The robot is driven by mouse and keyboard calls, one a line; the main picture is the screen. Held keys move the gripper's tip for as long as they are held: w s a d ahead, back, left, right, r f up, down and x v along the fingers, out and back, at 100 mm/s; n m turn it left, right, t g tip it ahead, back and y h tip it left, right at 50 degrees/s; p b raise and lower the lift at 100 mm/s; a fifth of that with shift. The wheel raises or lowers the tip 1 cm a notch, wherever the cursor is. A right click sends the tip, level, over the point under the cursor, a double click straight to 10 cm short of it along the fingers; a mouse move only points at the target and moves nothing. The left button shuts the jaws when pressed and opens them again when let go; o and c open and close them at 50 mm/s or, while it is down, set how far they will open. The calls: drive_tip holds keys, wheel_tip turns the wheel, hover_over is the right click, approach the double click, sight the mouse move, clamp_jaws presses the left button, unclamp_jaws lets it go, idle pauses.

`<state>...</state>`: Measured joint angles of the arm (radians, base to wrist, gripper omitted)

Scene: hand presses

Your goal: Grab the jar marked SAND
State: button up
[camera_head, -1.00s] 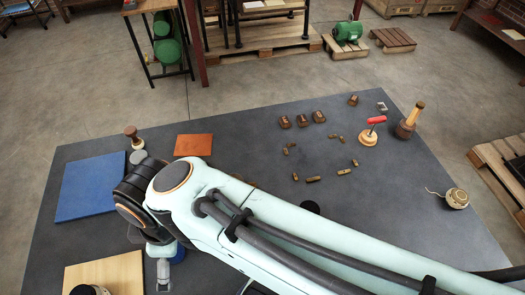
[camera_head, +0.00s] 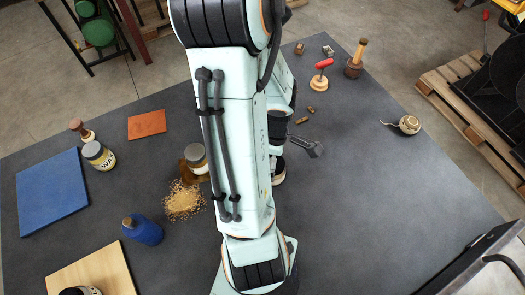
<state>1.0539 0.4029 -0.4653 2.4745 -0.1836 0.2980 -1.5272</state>
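No label reading SAND can be made out. A jar with a dark lid (camera_head: 195,155) stands beside a heap of tan grains (camera_head: 183,201), left of my arm; its label is turned away or too small to read. Another jar (camera_head: 97,154) is marked WAX, next to the blue mat. A third jar (camera_head: 80,291) is cut off by the bottom edge on the wooden board. A round object (camera_head: 279,173) shows partly behind my arm. What seems to be my gripper (camera_head: 314,149) is a small grey shape right of my arm; whether it is open is unclear.
A blue bottle (camera_head: 142,229), a blue mat (camera_head: 52,190), an orange mat (camera_head: 147,124) and a wooden board (camera_head: 112,267) lie left. A red-handled tool (camera_head: 322,72), a wooden-handled tool (camera_head: 356,62) and a string ball (camera_head: 409,124) are right. The table's right front is clear.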

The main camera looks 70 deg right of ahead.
drive_tip(key=shift+f, duration=2.4)
drive_tip(key=c, duration=1.3)
